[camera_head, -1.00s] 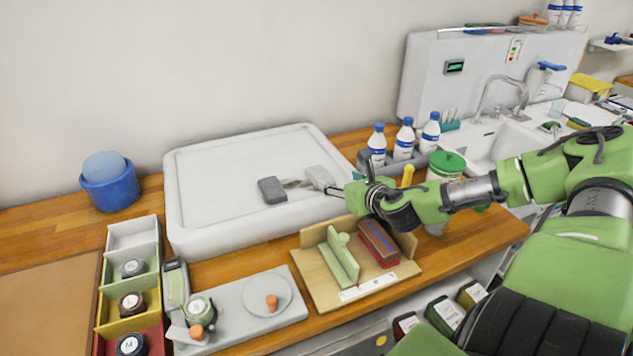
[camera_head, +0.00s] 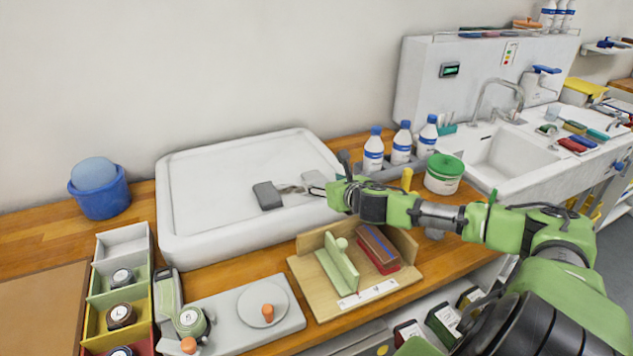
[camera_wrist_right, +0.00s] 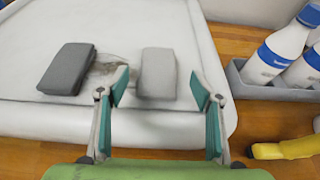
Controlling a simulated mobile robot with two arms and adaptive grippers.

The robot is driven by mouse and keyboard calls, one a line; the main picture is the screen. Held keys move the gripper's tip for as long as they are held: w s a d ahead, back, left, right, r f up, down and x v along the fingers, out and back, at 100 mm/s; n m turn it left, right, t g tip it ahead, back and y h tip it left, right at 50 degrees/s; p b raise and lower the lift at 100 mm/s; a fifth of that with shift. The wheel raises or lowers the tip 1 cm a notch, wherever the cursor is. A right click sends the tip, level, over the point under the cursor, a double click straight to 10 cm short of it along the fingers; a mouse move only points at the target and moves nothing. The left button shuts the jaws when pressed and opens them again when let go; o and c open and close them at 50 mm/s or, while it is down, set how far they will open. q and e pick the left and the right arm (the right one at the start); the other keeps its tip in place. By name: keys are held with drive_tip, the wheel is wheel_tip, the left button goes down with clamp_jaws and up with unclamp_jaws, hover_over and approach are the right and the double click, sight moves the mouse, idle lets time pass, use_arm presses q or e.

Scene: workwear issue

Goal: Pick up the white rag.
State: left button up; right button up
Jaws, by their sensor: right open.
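The white rag, a pale flat folded pad, lies on the white tray (camera_head: 215,235). In the head view the rag (camera_head: 316,179) is partly hidden by my right gripper (camera_head: 330,178). In the right wrist view the rag (camera_wrist_right: 157,72) lies just ahead of the fingertips and between their lines. There my right gripper (camera_wrist_right: 160,90) is open and empty, its teal-padded fingers wide apart on either side of the rag's near end. I cannot tell the height of the fingertips above the tray. My left gripper is not in view.
A dark grey pad (camera_head: 267,195) lies left of the rag, with a brownish smear (camera_wrist_right: 107,66) between them. White bottles (camera_head: 374,152) stand in a grey rack to the right.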

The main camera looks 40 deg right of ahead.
sight(314, 176)
drive_tip(key=shift+x, duration=0.8)
drive_tip(key=x, duration=0.1)
drive_tip(key=p+x, duration=0.2)
drive_tip(key=x, duration=0.1)
drive_tip(key=shift+w+a+r, duration=0.1)
drive_tip(key=shift+w+r, duration=0.15)
drive_tip(key=shift+r, duration=0.05)
drive_tip(key=shift+w+f, duration=0.25)
drive_tip(key=shift+w, duration=0.15)
drive_tip(key=c, duration=1.2)
